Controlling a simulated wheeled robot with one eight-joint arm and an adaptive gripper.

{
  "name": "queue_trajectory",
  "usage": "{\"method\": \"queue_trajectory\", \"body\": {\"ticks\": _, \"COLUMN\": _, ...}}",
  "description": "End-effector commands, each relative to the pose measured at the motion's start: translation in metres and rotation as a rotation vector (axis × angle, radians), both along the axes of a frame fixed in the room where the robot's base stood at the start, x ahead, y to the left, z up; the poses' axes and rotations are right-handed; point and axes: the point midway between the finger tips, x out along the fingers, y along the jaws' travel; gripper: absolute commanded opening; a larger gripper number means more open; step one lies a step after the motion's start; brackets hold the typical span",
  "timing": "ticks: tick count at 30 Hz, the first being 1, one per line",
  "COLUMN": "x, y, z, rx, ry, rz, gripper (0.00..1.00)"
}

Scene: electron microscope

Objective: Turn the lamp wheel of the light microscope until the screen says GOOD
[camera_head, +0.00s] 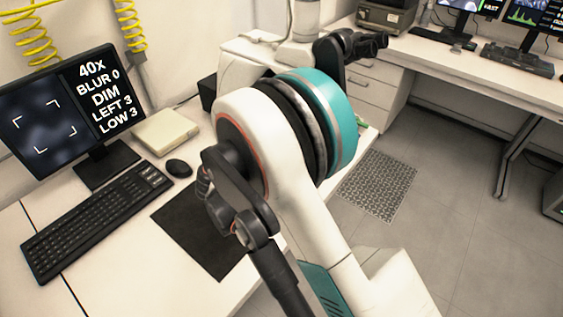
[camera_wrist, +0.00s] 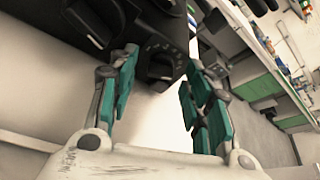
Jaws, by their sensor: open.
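The screen (camera_head: 66,112) at the left in the head view reads "40X, BLUR 0, DIM, LEFT 3, LOW 3" beside a dark blurry picture with corner brackets. The light microscope shows its dark eyepieces (camera_head: 352,45) above my arm in the head view; my arm hides much of its body. In the wrist view, the dark microscope base (camera_wrist: 140,30) is at the top, with a black knob (camera_wrist: 163,66) with marks around it. I cannot tell for certain whether this knob is the lamp wheel. My gripper (camera_wrist: 160,70) is open, its teal-padded fingers on either side of the knob, apparently not touching it.
A keyboard (camera_head: 95,222), a mouse (camera_head: 179,168) and a black mat (camera_head: 205,235) lie on the white desk. A cream box (camera_head: 166,131) stands behind the mouse. Another bench (camera_head: 480,65) with monitors is at the back right. Open floor lies between.

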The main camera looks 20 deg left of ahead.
Motion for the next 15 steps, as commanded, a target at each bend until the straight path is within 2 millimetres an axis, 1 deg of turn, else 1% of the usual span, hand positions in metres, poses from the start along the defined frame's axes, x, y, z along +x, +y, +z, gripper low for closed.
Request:
{"method": "queue_trajectory", "body": {"ticks": 9, "x": 0.0023, "y": -0.0015, "z": -0.0006, "rx": 0.000, "ry": 0.000, "rz": 0.000, "gripper": 0.45}}
{"method": "queue_trajectory", "body": {"ticks": 10, "x": 0.0023, "y": -0.0015, "z": -0.0006, "rx": 0.000, "ry": 0.000, "rz": 0.000, "gripper": 0.40}}
{"method": "queue_trajectory", "body": {"ticks": 11, "x": 0.0022, "y": -0.0015, "z": -0.0006, "rx": 0.000, "ry": 0.000, "rz": 0.000, "gripper": 0.34}}
{"method": "queue_trajectory", "body": {"ticks": 12, "x": 0.0022, "y": -0.0015, "z": -0.0006, "rx": 0.000, "ry": 0.000, "rz": 0.000, "gripper": 0.25}}
{"method": "queue_trajectory", "body": {"ticks": 14, "x": 0.0023, "y": -0.0014, "z": -0.0006, "rx": 0.000, "ry": 0.000, "rz": 0.000, "gripper": 0.11}}
{"method": "queue_trajectory", "body": {"ticks": 15, "x": 0.0023, "y": -0.0014, "z": -0.0006, "rx": 0.000, "ry": 0.000, "rz": 0.000, "gripper": 0.02}}
